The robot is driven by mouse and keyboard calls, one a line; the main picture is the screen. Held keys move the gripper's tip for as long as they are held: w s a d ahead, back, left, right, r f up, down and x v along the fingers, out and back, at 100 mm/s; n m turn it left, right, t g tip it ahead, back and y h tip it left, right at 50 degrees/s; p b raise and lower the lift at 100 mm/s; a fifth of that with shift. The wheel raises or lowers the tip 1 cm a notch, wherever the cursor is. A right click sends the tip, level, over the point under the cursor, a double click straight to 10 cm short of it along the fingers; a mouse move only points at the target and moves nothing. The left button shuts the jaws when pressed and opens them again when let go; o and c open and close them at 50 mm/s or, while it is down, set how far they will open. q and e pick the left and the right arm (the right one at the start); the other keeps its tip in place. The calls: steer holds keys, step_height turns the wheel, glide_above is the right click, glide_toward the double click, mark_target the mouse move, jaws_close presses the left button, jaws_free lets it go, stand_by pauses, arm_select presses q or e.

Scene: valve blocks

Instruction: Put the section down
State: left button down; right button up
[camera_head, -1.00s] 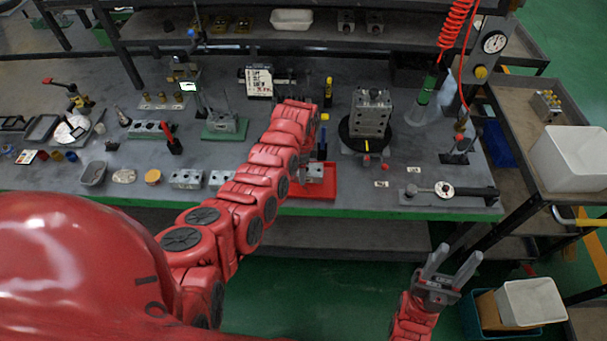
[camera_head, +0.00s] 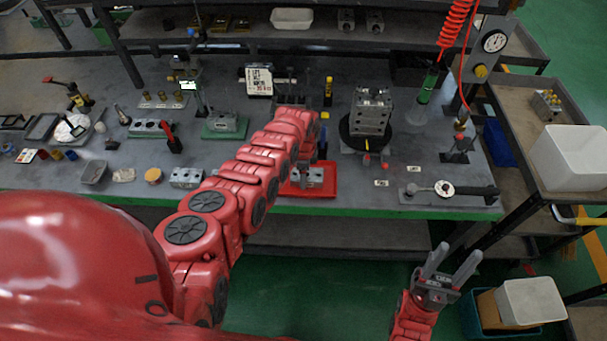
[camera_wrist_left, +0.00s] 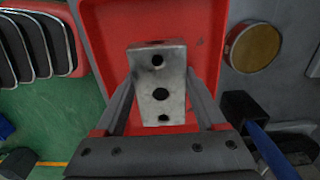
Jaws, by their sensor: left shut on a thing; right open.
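The section, a grey metal block with several dark holes (camera_wrist_left: 158,68), is between the two fingers of my left gripper (camera_wrist_left: 160,100) in the left wrist view. The gripper is shut on it. The section is over the red tray (camera_wrist_left: 100,35); I cannot tell whether it touches the tray floor. In the head view the red tray (camera_head: 328,190) is at the table's front edge, with a grey block (camera_head: 315,174) showing over it beside my arm. My left gripper is mostly hidden there by its arm. My right gripper (camera_head: 457,255) is open and empty, in front of the table.
A stack of metal blocks (camera_head: 371,110) stands on a black round base (camera_head: 348,133) right of the tray. A lever tool with a gauge (camera_head: 445,189) lies at the front right. Another block (camera_head: 186,178) and an orange round lid (camera_head: 152,176) are to the left.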

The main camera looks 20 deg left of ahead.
arm_select(q)
jaws_free()
steer(key=shift+f, duration=0.1)
steer(key=shift+r, duration=0.35)
step_height(320, 180, up, 3)
steer(key=shift+w+r+p, duration=0.1)
steer(key=shift+p, duration=0.75)
step_height(320, 180, up, 8)
steer(key=b, duration=0.2)
steer(key=shift+r, duration=0.2)
